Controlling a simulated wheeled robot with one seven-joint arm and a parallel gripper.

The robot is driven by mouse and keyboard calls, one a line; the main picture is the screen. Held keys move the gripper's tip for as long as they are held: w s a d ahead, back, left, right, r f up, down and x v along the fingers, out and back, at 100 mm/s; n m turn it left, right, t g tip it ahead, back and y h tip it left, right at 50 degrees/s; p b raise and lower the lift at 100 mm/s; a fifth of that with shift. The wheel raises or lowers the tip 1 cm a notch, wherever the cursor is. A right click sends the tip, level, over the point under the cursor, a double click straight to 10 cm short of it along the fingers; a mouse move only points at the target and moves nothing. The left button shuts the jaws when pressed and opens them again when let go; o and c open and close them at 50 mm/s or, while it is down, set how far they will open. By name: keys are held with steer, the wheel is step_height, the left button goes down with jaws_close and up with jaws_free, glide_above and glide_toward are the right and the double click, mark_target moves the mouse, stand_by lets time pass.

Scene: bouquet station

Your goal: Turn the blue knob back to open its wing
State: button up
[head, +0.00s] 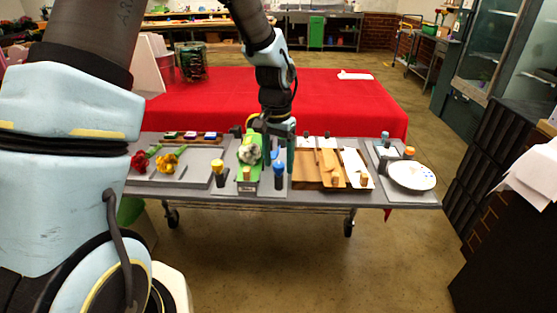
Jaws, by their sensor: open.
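A blue knob (278,168) on a dark post stands near the front middle of the grey table. My gripper (278,160) points down from above, its two teal fingers apart. In the picture the fingers lie to either side of the knob's upper part. I cannot tell whether they touch it or stand behind it. A yellow knob (217,166) stands to the left, and a green holder (249,172) with a white bloom (249,154) lies between the two knobs. I cannot make out which part is the blue knob's wing.
A wooden unit (306,171) with pale slats stands right of the blue knob. Further right are a white plate (412,176) and short posts with blue (385,135) and orange (409,152) tops. Red (139,161) and yellow (167,162) flowers lie on the left tray.

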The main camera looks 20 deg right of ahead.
mark_target(277, 164)
step_height(277, 164, up, 11)
steer(key=b, duration=0.2)
steer(key=shift+w, duration=0.15)
steer(key=shift+a+f, duration=0.1)
steer(key=shift+a, duration=0.05)
stand_by(0.3)
steer(key=s+a+f+n, duration=0.1)
steer(key=a+n, duration=0.2)
steer(key=a, duration=0.7)
steer(key=s+a+f+n+t, duration=0.1)
steer(key=s+a+f+n, duration=0.1)
steer(key=a, duration=0.7)
steer(key=s+a+f+n+t, duration=0.1)
steer(key=a+n, duration=0.3)
steer(key=a, duration=0.6)
steer(key=shift+s+a+f, duration=0.3)
steer(key=shift+f, duration=0.45)
